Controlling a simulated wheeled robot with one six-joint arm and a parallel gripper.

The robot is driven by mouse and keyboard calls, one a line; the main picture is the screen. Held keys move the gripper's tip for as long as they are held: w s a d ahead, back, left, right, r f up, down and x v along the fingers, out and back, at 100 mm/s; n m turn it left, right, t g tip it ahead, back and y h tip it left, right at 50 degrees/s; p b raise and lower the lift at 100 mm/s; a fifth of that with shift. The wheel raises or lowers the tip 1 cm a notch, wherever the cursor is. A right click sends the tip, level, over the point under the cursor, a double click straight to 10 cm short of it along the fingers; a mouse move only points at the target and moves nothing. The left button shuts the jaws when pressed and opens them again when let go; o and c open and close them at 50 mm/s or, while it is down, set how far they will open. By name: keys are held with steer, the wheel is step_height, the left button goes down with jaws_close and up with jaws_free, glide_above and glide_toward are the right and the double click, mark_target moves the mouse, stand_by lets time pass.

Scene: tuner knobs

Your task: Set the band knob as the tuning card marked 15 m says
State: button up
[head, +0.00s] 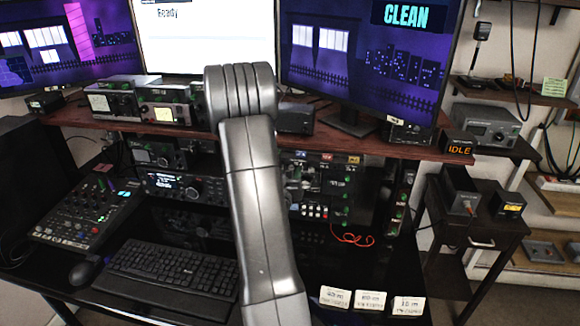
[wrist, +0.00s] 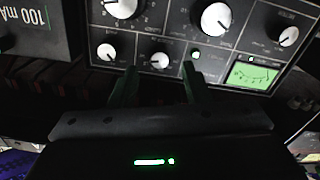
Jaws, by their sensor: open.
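In the wrist view a dark panel (wrist: 180,30) carries several white knobs, including two large ones, a left large knob (wrist: 122,7) and a right large knob (wrist: 216,19). Their labels are too blurred to tell which is the band knob. My gripper (wrist: 159,82) is open and empty; its fingers are apart below a small lower knob (wrist: 159,60). I cannot tell whether they touch the panel. In the head view my arm hides the gripper. Three white cards stand at the front; the rightmost card (head: 408,306) seems to read 15 m, its smaller lines illegible.
A green-lit meter (wrist: 253,75) is right of the fingers. A box marked 100 mA (wrist: 35,30) is at upper left. In the head view a keyboard (head: 170,273), a mixer (head: 83,215) and stacked radios surround my arm. A small table (head: 470,220) stands at right.

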steer(key=shift+w+d, duration=0.15)
steer(key=shift+w, duration=0.6)
steer(key=shift+w+d, duration=0.15)
steer(key=shift+w, duration=0.55)
steer(key=shift+c, duration=0.2)
jaws_close()
